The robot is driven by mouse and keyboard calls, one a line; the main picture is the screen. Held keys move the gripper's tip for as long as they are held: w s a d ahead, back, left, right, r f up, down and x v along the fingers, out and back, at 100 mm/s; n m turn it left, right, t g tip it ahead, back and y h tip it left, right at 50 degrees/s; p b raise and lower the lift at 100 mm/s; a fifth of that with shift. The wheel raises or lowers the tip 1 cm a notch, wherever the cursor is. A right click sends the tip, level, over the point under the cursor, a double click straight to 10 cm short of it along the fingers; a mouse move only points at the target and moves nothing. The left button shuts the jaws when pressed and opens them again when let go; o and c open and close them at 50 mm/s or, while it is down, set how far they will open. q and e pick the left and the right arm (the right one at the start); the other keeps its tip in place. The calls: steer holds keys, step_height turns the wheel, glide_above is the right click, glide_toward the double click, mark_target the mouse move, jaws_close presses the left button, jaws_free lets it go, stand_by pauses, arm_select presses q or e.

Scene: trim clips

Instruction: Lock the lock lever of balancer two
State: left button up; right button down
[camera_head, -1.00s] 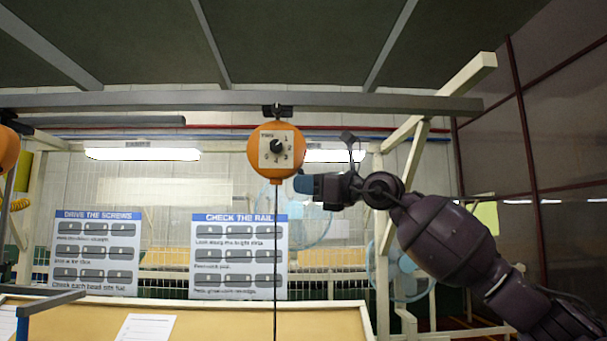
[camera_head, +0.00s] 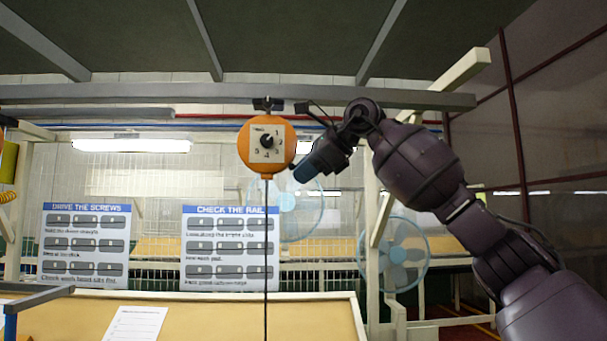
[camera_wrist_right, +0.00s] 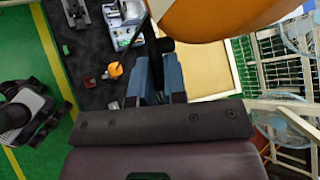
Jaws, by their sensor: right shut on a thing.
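Balancer two (camera_head: 250,158) is an orange round housing hanging from the overhead rail, with a pale numbered dial and black knob (camera_head: 267,142) on its front. A dark cord runs down from it. My right gripper (camera_head: 301,173) is at the balancer's lower right side, its blue fingers pointing down and left. In the right wrist view, the orange housing (camera_wrist_right: 225,16) fills the top, and the blue fingers (camera_wrist_right: 162,78) are closed on a dark piece that looks like the lock lever (camera_wrist_right: 164,46). Its exact position is hard to tell. My left gripper is not in view.
The grey rail (camera_head: 200,94) crosses above the balancer. Two instruction boards (camera_head: 86,245) stand behind a tan table (camera_head: 210,318) with a paper sheet (camera_head: 136,323). The wrist view shows a dark mat below.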

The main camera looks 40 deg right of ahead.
steer(key=shift+r+g+h, duration=0.15)
steer(key=shift+g+h, duration=0.15)
steer(key=shift+h, duration=0.1)
stand_by(0.3)
steer(key=c, duration=1.2)
jaws_free()
steer(key=shift+o, duration=0.2)
steer(key=v, duration=1.1)
